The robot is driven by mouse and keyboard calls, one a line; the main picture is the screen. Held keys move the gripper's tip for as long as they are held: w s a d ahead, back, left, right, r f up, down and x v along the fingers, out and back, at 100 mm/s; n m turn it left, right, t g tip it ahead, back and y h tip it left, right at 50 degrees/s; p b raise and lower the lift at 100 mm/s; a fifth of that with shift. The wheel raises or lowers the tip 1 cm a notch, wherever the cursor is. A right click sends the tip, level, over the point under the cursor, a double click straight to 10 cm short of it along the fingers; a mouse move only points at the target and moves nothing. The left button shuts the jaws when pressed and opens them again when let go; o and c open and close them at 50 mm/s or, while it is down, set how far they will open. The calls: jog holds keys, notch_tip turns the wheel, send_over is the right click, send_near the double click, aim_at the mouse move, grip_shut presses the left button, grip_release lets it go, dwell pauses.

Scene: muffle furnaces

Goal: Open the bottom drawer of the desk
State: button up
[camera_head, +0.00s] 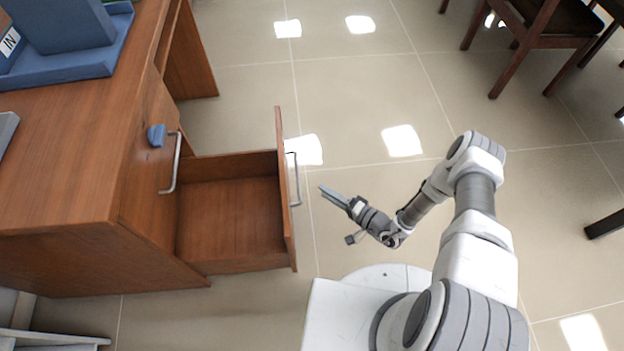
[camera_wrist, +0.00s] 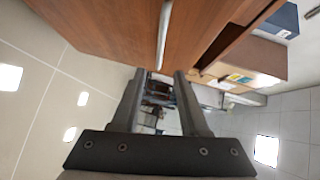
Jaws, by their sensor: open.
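The wooden desk (camera_head: 70,170) stands at the left in the head view. Its bottom drawer (camera_head: 228,222) is pulled well out and looks empty. The metal bar handle (camera_head: 294,180) is on the drawer's front panel. My gripper (camera_head: 323,190) is open, just to the right of that handle and apart from it. In the wrist view, a metal handle (camera_wrist: 164,35) on a wooden panel lies ahead of my gripper (camera_wrist: 160,73), beyond the fingertips. Nothing shows between the fingers at their tips. An upper drawer handle (camera_head: 173,163) sits on a closed front.
A small blue piece (camera_head: 156,135) is on the desk front by the upper handle. A blue box-like object (camera_head: 65,25) sits on the desktop. Wooden chairs (camera_head: 530,30) stand at the upper right. The tiled floor between desk and chairs is clear.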

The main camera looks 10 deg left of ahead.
jog(key=shift+p+v, duration=0.3)
jog(key=shift+v, duration=2.1)
